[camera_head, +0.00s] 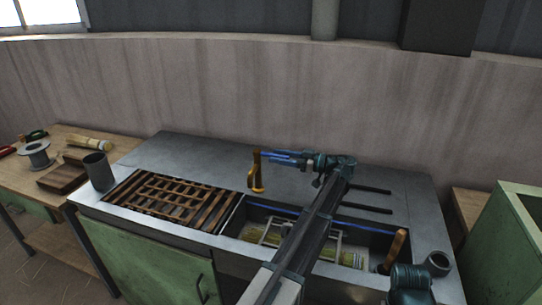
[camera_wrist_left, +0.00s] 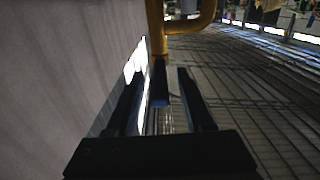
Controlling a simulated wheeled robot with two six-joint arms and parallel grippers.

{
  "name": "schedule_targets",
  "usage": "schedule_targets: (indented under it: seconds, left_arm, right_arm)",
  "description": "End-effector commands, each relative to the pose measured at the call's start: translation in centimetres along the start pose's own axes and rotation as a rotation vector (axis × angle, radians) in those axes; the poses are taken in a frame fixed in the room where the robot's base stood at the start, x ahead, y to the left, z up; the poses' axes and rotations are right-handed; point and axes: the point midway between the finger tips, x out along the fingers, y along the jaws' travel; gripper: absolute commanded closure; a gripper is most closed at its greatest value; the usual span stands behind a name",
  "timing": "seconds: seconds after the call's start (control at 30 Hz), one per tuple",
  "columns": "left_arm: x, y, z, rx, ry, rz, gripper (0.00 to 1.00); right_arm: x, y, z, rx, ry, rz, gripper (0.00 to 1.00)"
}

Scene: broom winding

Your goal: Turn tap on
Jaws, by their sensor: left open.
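The brass-yellow tap (camera_head: 257,180) stands on the grey sink counter, behind the basin's left end. In the left wrist view its yellow pipe and bent spout (camera_wrist_left: 190,25) show at the top middle. My left gripper (camera_head: 265,156) is open, its blue-lit fingers reaching left to the tap's upper part. In the left wrist view the open fingers (camera_wrist_left: 158,73) have a dark, narrow piece with a bluish end (camera_wrist_left: 160,85) between them; I cannot tell whether they touch it.
Grey cups (camera_head: 98,170) (camera_head: 438,263) stand at both counter ends. A side table (camera_head: 55,148) holds a spool and wood blocks.

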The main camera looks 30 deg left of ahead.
Motion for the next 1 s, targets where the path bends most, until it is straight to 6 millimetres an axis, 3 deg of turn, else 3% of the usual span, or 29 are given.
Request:
schedule_targets:
  seconds: [0.23,0.63,0.9,1.0]
  left_arm:
    - [2.6,0.0,0.0,0.0,0.0,0.001,0.47]
    - [3.1,0.0,0.0,0.0,0.0,0.001,0.47]
    - [3.1,0.0,0.0,0.0,0.0,0.001,0.96]
    - [3.1,0.0,0.0,0.0,0.0,0.001,1.0]
  right_arm:
    - [0.0,0.0,0.0,0.0,0.0,0.0,0.43]
    - [0.0,0.0,0.0,0.0,0.0,0.0,0.43]
    - [0.0,0.0,0.0,0.0,0.0,0.0,0.43]
    - [0.0,0.0,0.0,0.0,0.0,0.0,0.43]
